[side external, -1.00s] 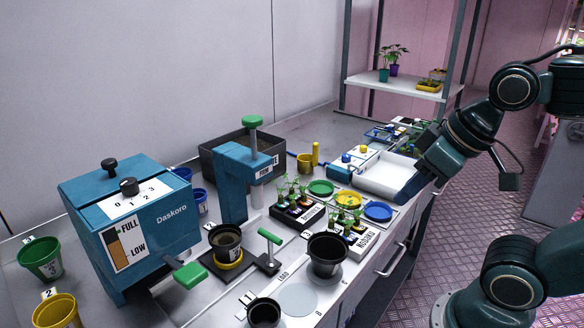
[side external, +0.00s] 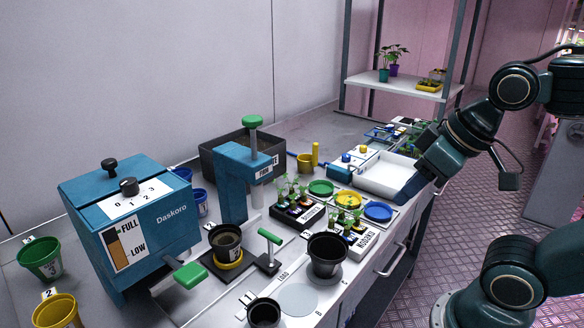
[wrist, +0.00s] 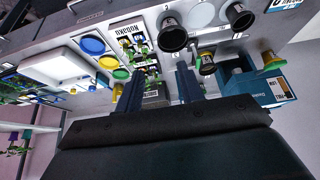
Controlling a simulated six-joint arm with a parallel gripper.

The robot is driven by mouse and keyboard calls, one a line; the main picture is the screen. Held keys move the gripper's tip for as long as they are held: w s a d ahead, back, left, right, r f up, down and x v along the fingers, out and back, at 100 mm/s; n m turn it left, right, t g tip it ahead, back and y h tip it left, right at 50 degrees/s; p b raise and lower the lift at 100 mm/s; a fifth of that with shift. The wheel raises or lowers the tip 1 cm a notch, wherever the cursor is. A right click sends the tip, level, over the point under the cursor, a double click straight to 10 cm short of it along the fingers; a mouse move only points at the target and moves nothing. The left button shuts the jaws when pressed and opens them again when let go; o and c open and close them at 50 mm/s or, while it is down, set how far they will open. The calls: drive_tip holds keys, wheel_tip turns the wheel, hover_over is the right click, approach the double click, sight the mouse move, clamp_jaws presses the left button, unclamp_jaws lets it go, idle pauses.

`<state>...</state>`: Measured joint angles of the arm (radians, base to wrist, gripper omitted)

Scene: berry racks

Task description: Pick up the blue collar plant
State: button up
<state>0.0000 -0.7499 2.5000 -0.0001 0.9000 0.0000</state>
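Two small racks of seedlings stand on the bench, a rear rack (side external: 312,218) and a front rack (side external: 362,243). Their green plants are small, and I cannot make out which one wears a blue collar. In the wrist view the racks lie beyond the fingertips, with the RUDUKO label (wrist: 126,30) on one of them. My gripper (wrist: 160,82) is open, with two dark blue fingers apart and nothing visible between them. In the side view my gripper end is held at the right, near the white tray and well apart from the racks.
Green (side external: 320,188), yellow (side external: 348,199) and blue (side external: 378,212) discs lie beside the racks. A white tray (side external: 375,178) stands behind them.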

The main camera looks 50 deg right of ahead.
drive_tip(key=m+g, duration=0.6)
drive_tip(key=m, duration=0.8)
hover_over(347, 227)
drive_tip(key=shift+s+f, duration=0.15)
drive_tip(key=shift+f, duration=2.35)
drive_tip(key=shift+f, duration=4.3)
drive_tip(key=shift+f, duration=2.6)
